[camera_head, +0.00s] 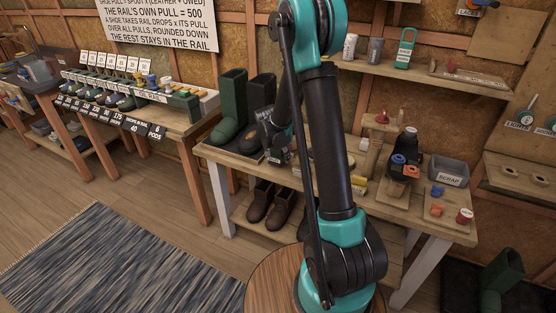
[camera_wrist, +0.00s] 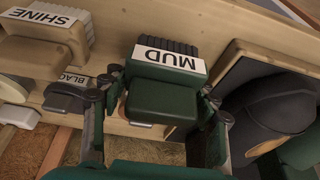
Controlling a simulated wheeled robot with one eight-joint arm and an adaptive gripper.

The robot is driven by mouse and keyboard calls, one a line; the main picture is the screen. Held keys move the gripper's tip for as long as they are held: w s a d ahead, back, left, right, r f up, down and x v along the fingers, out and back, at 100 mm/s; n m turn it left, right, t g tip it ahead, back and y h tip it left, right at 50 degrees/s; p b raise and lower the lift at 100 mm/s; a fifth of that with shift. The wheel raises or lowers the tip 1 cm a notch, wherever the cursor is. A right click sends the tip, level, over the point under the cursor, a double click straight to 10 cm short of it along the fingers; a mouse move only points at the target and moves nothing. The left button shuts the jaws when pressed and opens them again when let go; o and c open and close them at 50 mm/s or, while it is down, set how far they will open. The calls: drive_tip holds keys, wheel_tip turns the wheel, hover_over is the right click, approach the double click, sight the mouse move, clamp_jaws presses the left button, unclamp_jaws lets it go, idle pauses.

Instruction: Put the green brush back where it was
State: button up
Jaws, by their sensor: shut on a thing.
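A green brush (camera_wrist: 162,100) with dark bristles and a white MUD label shows in the middle of the wrist view, with its lettering upside down. My gripper (camera_wrist: 160,92) has a finger on either side of it and is shut on it. The brush is over or on a wooden surface (camera_wrist: 225,60); I cannot tell whether it touches. In the head view my gripper (camera_head: 272,135) is low at the back left of the workbench (camera_head: 215,157), beside the tall boots.
A tan SHINE brush (camera_wrist: 40,45) and a grey BLACK brush (camera_wrist: 67,98) are left of the MUD brush in the wrist view. A dark boot (camera_wrist: 265,115) is close on the right. A grey SCRAP bin (camera_head: 447,170) is at the right.

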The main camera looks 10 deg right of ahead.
sight(276, 150)
drive_tip(key=shift+f, duration=0.9)
drive_tip(key=shift+f, duration=0.15)
drive_tip(key=o, duration=1.6)
drive_tip(key=shift+c, duration=0.2)
drive_tip(key=v, duration=1.2)
drive_tip(key=shift+s+d+r, duration=0.15)
drive_tip(key=shift+s+r, duration=0.05)
drive_tip(key=s+d+n+y, duration=0.1)
drive_tip(key=s+d+n, duration=0.1)
drive_tip(key=s, duration=1.2)
drive_tip(key=s+d+f+n+y, duration=0.1)
drive_tip(key=s+d+n, duration=0.2)
drive_tip(key=s, duration=1)
drive_tip(key=shift+s+f+n+t, duration=0.2)
drive_tip(key=shift+s+n+t, duration=0.15)
drive_tip(key=shift+n, duration=0.65)
